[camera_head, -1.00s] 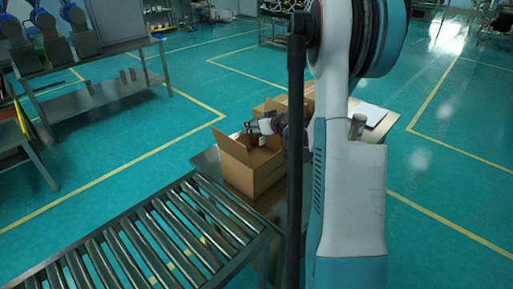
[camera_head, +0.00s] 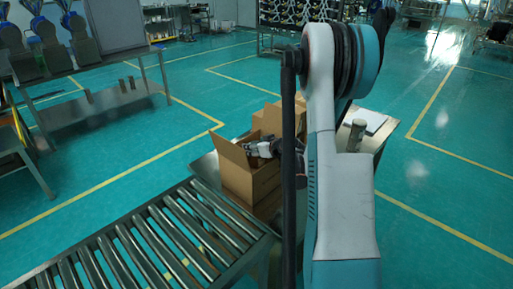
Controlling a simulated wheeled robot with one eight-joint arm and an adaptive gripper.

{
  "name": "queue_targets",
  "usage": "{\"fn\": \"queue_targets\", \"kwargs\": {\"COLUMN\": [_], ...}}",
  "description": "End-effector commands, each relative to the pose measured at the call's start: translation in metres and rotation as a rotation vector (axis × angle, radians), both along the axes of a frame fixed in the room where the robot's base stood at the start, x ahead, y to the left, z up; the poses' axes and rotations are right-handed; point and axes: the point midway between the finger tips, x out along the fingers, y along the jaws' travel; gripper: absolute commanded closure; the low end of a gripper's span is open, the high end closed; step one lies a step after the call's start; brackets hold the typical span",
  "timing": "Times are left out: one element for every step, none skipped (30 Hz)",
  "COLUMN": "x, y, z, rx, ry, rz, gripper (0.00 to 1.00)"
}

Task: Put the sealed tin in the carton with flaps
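The carton with flaps (camera_head: 238,180) stands open on the metal table, left of my arm. Its left flap sticks up and leans outward. My gripper (camera_head: 252,150) is at the carton's opening, with its fingers pointing left. The carton's far wall and flaps show behind it. I cannot tell whether the fingers are open or shut, or whether they hold anything. No tin can be made out at the gripper. A grey metal cylinder (camera_head: 356,135) stands on the table right of my arm; I cannot tell whether it is the sealed tin.
A second brown carton (camera_head: 268,119) is just behind the first. A white sheet (camera_head: 367,118) lies at the table's (camera_head: 374,141) back right. A roller conveyor (camera_head: 155,245) runs at the front left, close to the carton. My arm hides the table's middle.

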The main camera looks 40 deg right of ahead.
Motion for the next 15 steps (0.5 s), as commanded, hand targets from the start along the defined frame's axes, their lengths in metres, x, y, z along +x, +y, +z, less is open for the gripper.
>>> {"fn": "queue_targets", "kwargs": {"x": [0.0001,0.0001,0.0,0.0,0.0001,0.0,0.0,0.0001,0.0001,0.0001,0.0001,0.0001,0.0001,0.0001,0.0], "y": [0.0,0.0,0.0,0.0,0.0,0.0,0.0,0.0,0.0,0.0,0.0,0.0,0.0,0.0,0.0], "z": [-0.0024,-0.0034,-0.0029,-0.0025,-0.0024,-0.0023,-0.0023,-0.0022,-0.0022,-0.0022,-0.0022,-0.0022,-0.0022,-0.0022,-0.0021], "rx": [0.0,0.0,0.0,0.0,0.0,0.0,0.0,0.0,0.0,0.0,0.0,0.0,0.0,0.0,0.0], "ry": [0.0,0.0,0.0,0.0,0.0,0.0,0.0,0.0,0.0,0.0,0.0,0.0,0.0,0.0,0.0], "rz": [0.0,0.0,0.0,0.0,0.0,0.0,0.0,0.0,0.0,0.0,0.0,0.0,0.0,0.0,0.0], "gripper": [0.69,0.69,0.32,0.25,0.19,0.19,0.19,0.19,0.19,0.19,0.19,0.19,0.19,0.19,0.19]}}
